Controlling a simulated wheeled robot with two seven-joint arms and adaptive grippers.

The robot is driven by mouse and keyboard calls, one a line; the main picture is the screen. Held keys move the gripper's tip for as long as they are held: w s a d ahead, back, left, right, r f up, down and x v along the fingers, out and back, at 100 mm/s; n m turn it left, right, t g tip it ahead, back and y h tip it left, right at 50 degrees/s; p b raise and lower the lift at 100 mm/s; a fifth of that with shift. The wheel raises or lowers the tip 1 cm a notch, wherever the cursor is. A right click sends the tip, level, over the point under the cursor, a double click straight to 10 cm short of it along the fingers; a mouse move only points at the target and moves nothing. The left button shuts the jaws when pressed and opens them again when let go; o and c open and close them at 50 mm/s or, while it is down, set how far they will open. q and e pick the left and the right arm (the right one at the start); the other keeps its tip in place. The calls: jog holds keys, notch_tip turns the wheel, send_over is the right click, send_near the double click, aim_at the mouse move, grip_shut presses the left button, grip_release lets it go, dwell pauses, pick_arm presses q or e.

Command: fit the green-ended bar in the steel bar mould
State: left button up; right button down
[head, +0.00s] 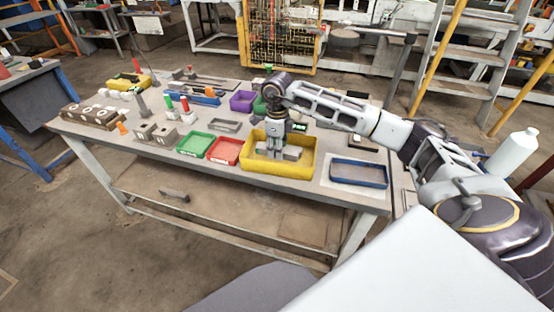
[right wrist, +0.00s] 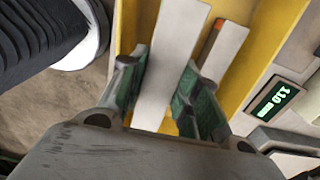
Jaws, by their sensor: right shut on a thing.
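My right gripper (head: 275,150) is down in the yellow tray (head: 303,166). In the right wrist view its fingers (right wrist: 160,95) are shut on a pale grey bar (right wrist: 170,50). I see no coloured end on this bar, and its far end runs out of the picture. A second grey bar (right wrist: 226,48) with an orange mark lies beside it in the tray. A shallow grey steel frame (head: 225,125) on the table, left of the gripper, looks like the bar mould, but I cannot be sure. My left gripper is not in view.
A red tray (head: 226,151) and a green tray (head: 195,144) stand left of the yellow tray. A dark blue tray (head: 359,174) stands to its right. A purple tray (head: 242,101) lies behind. Hollow bricks (head: 92,115) and several blocks crowd the table's left side.

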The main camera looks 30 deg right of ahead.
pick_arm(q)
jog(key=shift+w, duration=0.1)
pick_arm(e)
jog(key=shift+f, duration=0.25)
jog(key=shift+f, duration=0.55)
notch_tip(320, 180, down, 3)
jog(key=shift+f, duration=0.15)
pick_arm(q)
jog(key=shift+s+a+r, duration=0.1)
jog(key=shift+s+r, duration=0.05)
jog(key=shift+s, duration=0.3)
pick_arm(e)
jog(key=shift+f, duration=0.1)
jog(key=shift+f, duration=0.15)
jog(key=c, duration=1.1)
grip_release()
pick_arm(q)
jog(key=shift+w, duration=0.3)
pick_arm(e)
jog(key=shift+o, duration=0.2)
